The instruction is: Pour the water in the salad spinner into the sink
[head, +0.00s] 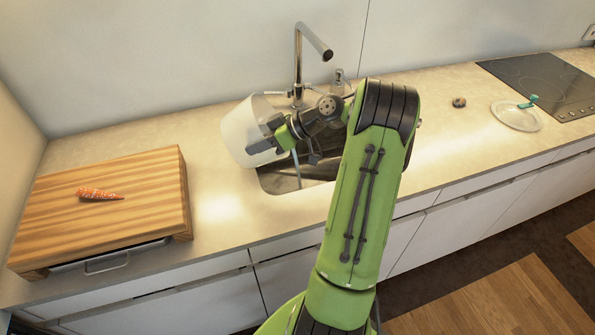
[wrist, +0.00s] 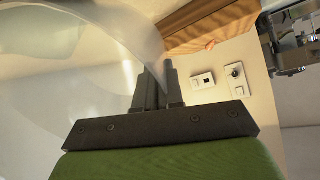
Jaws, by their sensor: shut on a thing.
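The salad spinner bowl (head: 240,132) is whitish and translucent. It is tilted over the left end of the sink (head: 290,178). My gripper (head: 268,138) is shut on the bowl's wall on its right side. In the wrist view the gripper's fingers (wrist: 158,85) pinch the wall of the bowl (wrist: 75,60), which fills the left of the picture. A thin pale streak at the bowl's right, over the sink, may be water, but I cannot tell for sure. The inside of the bowl is hidden in the head view. My arm hides the right part of the sink.
The faucet (head: 299,60) stands behind the sink. At left a wooden cutting board (head: 130,195) holds a carrot (head: 100,194). At right are a clear lid (head: 515,117), a small round brown thing (head: 459,102) and a black cooktop (head: 545,82).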

